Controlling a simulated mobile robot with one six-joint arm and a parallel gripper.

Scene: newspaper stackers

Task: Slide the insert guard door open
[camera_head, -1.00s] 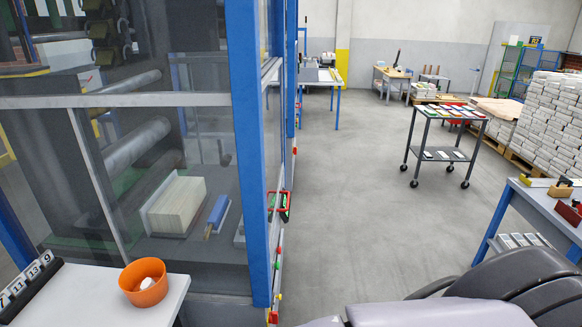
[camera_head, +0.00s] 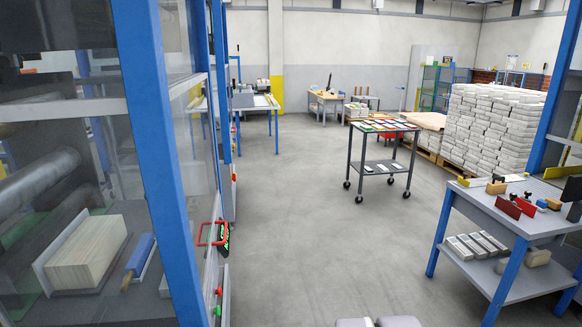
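The guarded machine stands at the left, with clear panels in a blue frame (camera_head: 165,150). A red handle (camera_head: 212,234) with a black and green part beside it sits on the guard's aisle-facing side, seen edge-on. I cannot tell for certain which panel is the insert guard door, or whether it is open or shut. Behind the near panel are a stack of paper (camera_head: 88,255) and a blue roller tool (camera_head: 140,258). My gripper is not in view; only two grey bits of my own body show at the bottom edge.
Red and green buttons (camera_head: 217,300) line the guard's lower side. A dark cart (camera_head: 384,130) stands in the aisle. A blue-legged workbench (camera_head: 500,215) with tools is at the right, and pallets of stacked bundles (camera_head: 497,125) stand behind.

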